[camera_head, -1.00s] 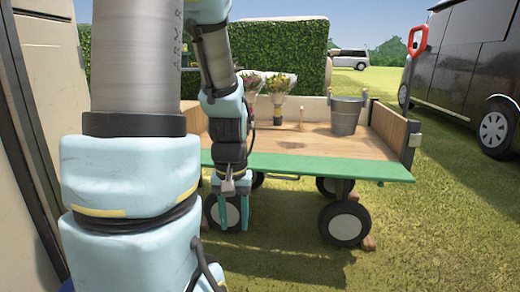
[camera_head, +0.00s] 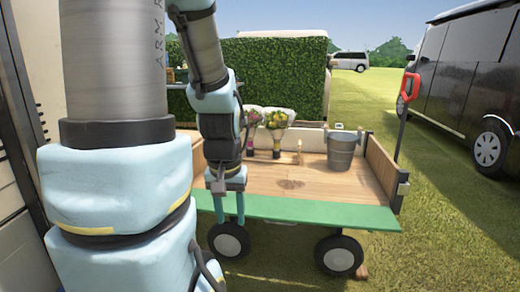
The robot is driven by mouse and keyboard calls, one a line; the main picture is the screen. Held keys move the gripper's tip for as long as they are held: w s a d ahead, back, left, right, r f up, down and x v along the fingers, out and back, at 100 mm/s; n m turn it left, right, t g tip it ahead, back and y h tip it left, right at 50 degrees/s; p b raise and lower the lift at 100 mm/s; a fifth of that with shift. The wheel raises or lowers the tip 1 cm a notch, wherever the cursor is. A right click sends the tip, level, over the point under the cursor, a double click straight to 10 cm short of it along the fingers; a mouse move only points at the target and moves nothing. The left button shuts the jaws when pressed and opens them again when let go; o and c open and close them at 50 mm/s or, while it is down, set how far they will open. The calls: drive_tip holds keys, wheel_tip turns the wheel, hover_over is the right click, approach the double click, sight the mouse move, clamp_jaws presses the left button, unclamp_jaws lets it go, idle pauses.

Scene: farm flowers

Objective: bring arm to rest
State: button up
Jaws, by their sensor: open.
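My arm reaches down in front of the left part of the wooden cart. My gripper (camera_head: 229,210) points down with its two teal fingers apart and nothing between them. In the picture it overlaps the green front edge (camera_head: 310,211) of the cart; I cannot tell the exact gap between them.
On the cart bed (camera_head: 310,182) stand flower bouquets (camera_head: 276,125), a small wooden item (camera_head: 299,153) and a grey metal bucket (camera_head: 341,152). A dark van (camera_head: 470,80) is parked on the right. Open grass lies between them.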

wheel_tip(320, 180, up, 17)
drive_tip(key=p, duration=1.4)
drive_tip(key=shift+p, duration=0.35)
